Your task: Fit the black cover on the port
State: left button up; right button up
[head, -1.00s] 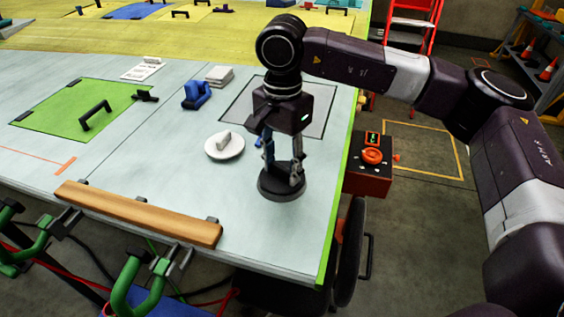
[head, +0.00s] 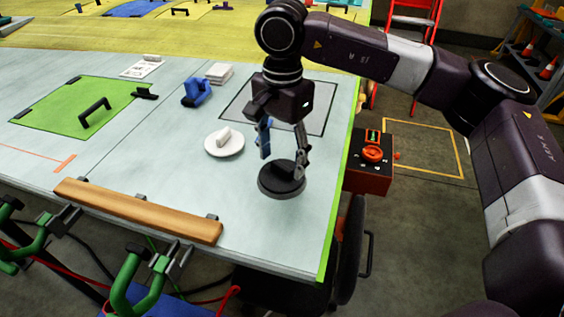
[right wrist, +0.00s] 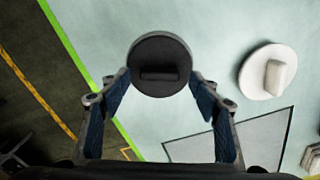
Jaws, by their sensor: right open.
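The black cover (head: 282,184) is a round dark disc with a bar handle. It lies flat on the pale table near its right edge, and also shows in the right wrist view (right wrist: 160,52). My left gripper is not in view.
A white disc with a handle (head: 224,144) lies left of the black cover. A blue tool (head: 197,92) and a grey stack (head: 219,74) stand behind it. An outlined grey panel (head: 318,112) lies behind my gripper. A wooden bar (head: 138,212) lines the front edge.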

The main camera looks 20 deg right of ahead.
aim_at(282, 166)
notch_tip(282, 166, up, 10)
jog(key=b, duration=0.1)
jog(key=shift+r+b, duration=0.2)
jog(key=shift+b, duration=0.1)
jog(key=shift+s+f, duration=0.1)
